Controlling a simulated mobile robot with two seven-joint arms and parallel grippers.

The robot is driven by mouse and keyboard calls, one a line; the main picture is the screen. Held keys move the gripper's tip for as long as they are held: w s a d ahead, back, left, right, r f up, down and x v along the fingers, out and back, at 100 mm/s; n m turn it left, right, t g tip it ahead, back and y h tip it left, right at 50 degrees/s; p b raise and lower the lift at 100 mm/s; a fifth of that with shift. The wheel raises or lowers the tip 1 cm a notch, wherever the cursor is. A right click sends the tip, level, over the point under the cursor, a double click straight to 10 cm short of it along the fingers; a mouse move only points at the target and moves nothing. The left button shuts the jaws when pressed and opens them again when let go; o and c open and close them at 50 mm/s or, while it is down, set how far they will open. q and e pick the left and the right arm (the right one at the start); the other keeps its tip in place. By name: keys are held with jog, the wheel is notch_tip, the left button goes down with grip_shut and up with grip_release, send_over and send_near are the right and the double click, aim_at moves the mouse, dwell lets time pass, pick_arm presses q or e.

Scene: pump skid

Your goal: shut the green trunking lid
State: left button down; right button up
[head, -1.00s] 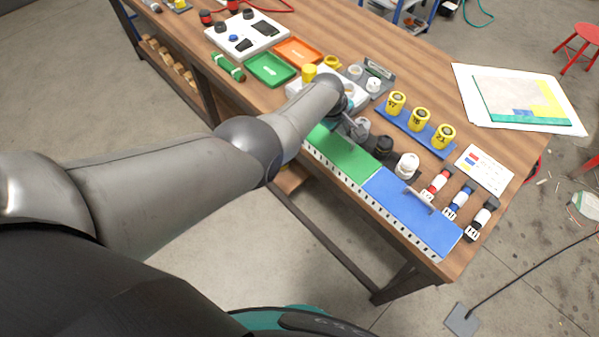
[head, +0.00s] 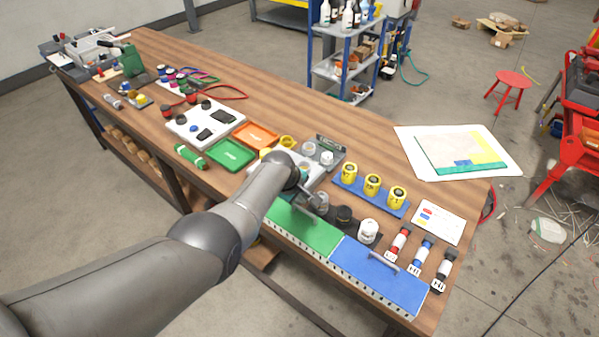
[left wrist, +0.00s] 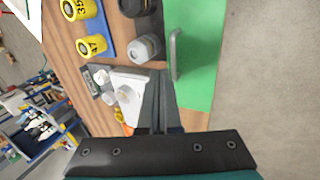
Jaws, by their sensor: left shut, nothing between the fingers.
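The green trunking lid (head: 305,231) lies flat along the front edge of the bench, about level with the blue lid (head: 375,272) beside it. I cannot tell whether it is fully seated. In the left wrist view the green lid (left wrist: 198,62) fills the right of centre, with its grey bar handle (left wrist: 174,56) along its edge. My left gripper (head: 314,201) is over the lid's back edge; its fingers (left wrist: 159,76) are shut and empty, close beside the handle. Whether they touch the lid is unclear. My forearm hides the lid's left end. My right gripper is out of view.
Behind the lid stand grey, black and white knobs (head: 368,230). Further back are yellow cylinders on a blue rack (head: 346,184). Red, blue and black labelled connectors (head: 423,251) lie right of them. Green (head: 231,153) and orange trays sit to the left. The floor in front is clear.

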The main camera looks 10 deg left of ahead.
pick_arm(q)
notch_tip(320, 180, up, 9)
jog(key=s+p, duration=0.1)
jog(key=p, duration=0.3)
jog(key=shift+s+a+p, duration=0.3)
jog(key=shift+a+p, duration=0.05)
jog(key=shift+a, duration=0.1)
